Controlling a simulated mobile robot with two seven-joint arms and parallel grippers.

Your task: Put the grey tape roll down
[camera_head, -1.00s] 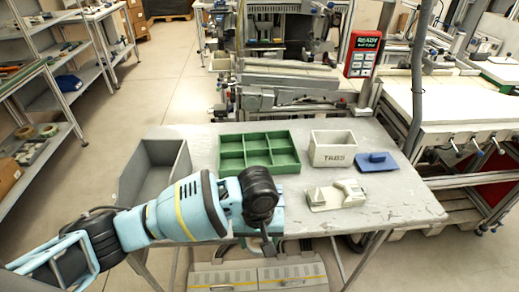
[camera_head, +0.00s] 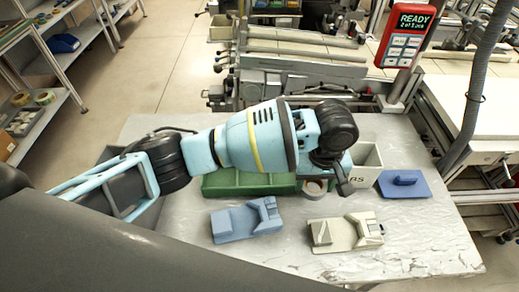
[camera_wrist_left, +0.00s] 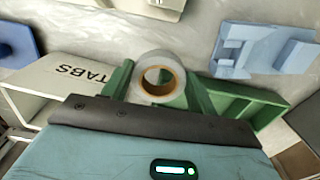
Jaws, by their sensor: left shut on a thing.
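The grey tape roll (camera_head: 315,188) shows partly below my left gripper (camera_head: 331,186) in the head view, between the green divided tray (camera_head: 232,184) and the white TABS box (camera_head: 369,170). In the left wrist view the roll (camera_wrist_left: 160,78) is pale grey with a brown core, its open ring facing the camera. My left gripper is shut on it. The roll overlaps the green tray (camera_wrist_left: 252,103) in that view, and I cannot tell its height above the table or tray. The arm hides part of the tray and box. My right gripper is not in view.
A blue tape dispenser (camera_head: 246,218) and a white one (camera_head: 345,232) stand at the front of the grey table (camera_head: 420,240). Bare table lies around the dispensers.

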